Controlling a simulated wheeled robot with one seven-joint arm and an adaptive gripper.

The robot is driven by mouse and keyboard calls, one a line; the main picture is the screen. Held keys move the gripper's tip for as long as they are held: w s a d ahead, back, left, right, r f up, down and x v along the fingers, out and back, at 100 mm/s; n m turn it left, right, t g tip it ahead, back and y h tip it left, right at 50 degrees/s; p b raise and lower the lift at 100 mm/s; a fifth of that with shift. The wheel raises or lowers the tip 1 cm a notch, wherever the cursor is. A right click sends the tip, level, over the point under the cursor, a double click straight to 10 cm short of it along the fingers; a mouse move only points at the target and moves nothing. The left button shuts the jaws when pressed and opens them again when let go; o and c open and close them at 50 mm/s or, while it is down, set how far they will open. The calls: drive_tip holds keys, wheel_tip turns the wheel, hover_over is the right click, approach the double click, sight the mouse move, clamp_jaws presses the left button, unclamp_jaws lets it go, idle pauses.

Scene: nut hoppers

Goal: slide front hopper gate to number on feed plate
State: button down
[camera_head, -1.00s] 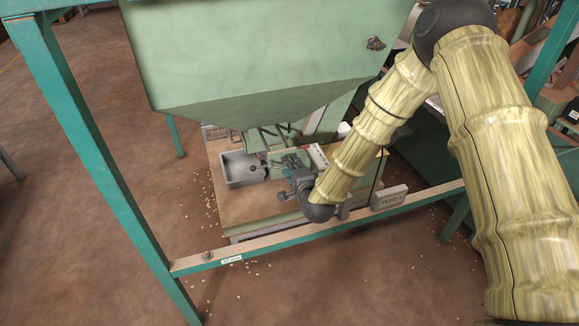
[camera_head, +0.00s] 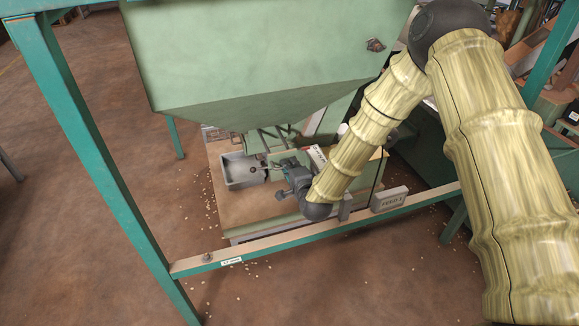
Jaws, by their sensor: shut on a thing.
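The front hopper (camera_head: 250,95) is a large pale green bin that tapers down over a low table. The feed plate (camera_head: 390,201) is a small grey plate on the green front rail, and its lettering appears to read "FEED 1". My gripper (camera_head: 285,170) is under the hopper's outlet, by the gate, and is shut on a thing. What it grips is small and mostly hidden by the gripper, so I cannot make out the gate itself. A white strip with dark marks (camera_head: 318,156) lies just right of the gripper.
A grey metal tray (camera_head: 232,184) stands on the table (camera_head: 260,207) left of the gripper. Green frame posts (camera_head: 90,150) and the front rail (camera_head: 280,240) with a small white label enclose the space. Nuts lie scattered on the brown floor.

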drive_tip(key=shift+f+p+v, duration=0.25)
drive_tip(key=shift+p+v, duration=0.15)
drive_tip(key=shift+v, duration=0.8)
drive_tip(key=c, duration=1.6)
unclamp_jaws()
drive_tip(key=shift+d, duration=0.15)
drive_tip(key=shift+o, duration=0.2)
drive_tip(key=v, duration=1.2)
